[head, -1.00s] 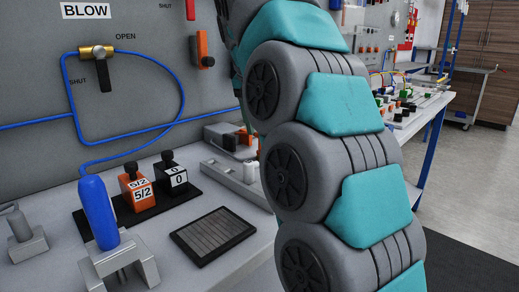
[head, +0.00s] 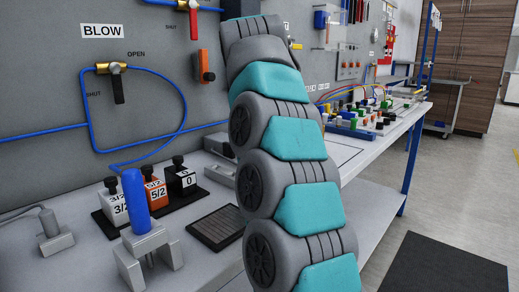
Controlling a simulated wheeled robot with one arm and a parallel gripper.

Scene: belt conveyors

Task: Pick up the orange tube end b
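I cannot pick out the orange tube end b for sure. Thin orange-yellow and blue tubes (head: 345,88) arch over the far part of the bench, right of my arm, too small to tell their ends apart. My arm rises through the middle of the head view and covers part of the panel and bench. My gripper is not in view, so its state and distance to the tube do not show.
The bench holds a blue cylinder (head: 135,200) in a grey stand, valve blocks (head: 155,190) on a black base, a dark ribbed plate (head: 217,227) and many small coloured fittings (head: 375,118) farther off. A dark mat (head: 445,265) lies on open floor at right.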

